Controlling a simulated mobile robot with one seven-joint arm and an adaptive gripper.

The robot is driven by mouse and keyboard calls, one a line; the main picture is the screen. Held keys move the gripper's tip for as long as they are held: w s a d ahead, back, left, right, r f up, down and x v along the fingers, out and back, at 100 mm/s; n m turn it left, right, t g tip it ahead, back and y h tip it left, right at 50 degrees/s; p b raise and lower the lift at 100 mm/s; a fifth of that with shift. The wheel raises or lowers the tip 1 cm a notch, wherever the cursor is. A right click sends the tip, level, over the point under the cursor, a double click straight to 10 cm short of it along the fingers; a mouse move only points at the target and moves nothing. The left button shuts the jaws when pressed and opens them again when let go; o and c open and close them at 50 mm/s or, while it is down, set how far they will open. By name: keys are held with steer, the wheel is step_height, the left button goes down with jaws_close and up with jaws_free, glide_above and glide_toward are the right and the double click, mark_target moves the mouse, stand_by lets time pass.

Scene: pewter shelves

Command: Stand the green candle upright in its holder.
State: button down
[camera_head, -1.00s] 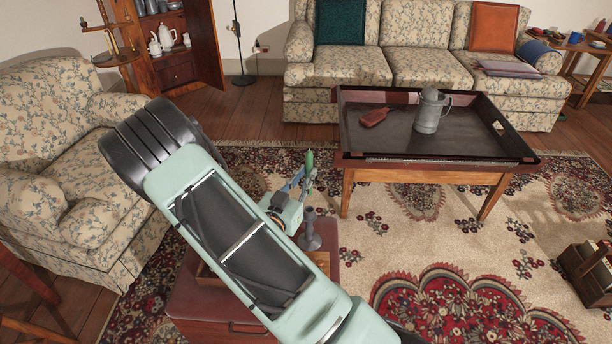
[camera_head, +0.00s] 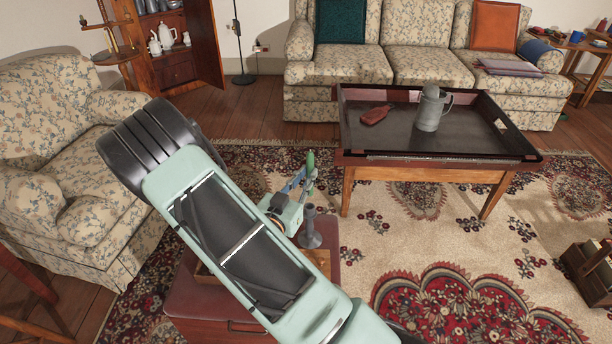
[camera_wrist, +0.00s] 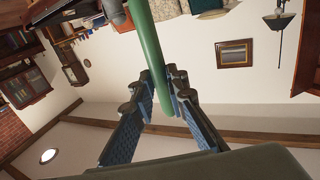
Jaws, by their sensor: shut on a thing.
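The green candle (camera_head: 310,160) is held upright, or nearly so, in my gripper (camera_head: 304,181), above the small reddish side chest. In the wrist view the candle (camera_wrist: 148,48) runs between the two fingers of my gripper (camera_wrist: 163,92), which are shut on it. A grey metal candle holder (camera_head: 310,232) stands on the chest, just below and close to the gripper in the head view. The candle's lower end is not clearly visible against the gripper. Part of a dark grey object shows at the top edge of the wrist view.
The reddish chest (camera_head: 329,259) has a wooden tray (camera_head: 319,261) on it, partly hidden by my arm. A low table with a black tray (camera_head: 388,148) holds a grey tankard (camera_head: 431,110) and a red object (camera_head: 375,115). A floral armchair (camera_head: 60,150) stands at left.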

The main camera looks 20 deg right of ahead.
steer(key=shift+f+b, duration=1.8)
steer(key=shift+f, duration=0.45)
steer(key=shift+f+b, duration=1.65)
steer(key=shift+f, duration=0.1)
steer(key=c, duration=1.8)
jaws_free()
steer(key=v, duration=1.2)
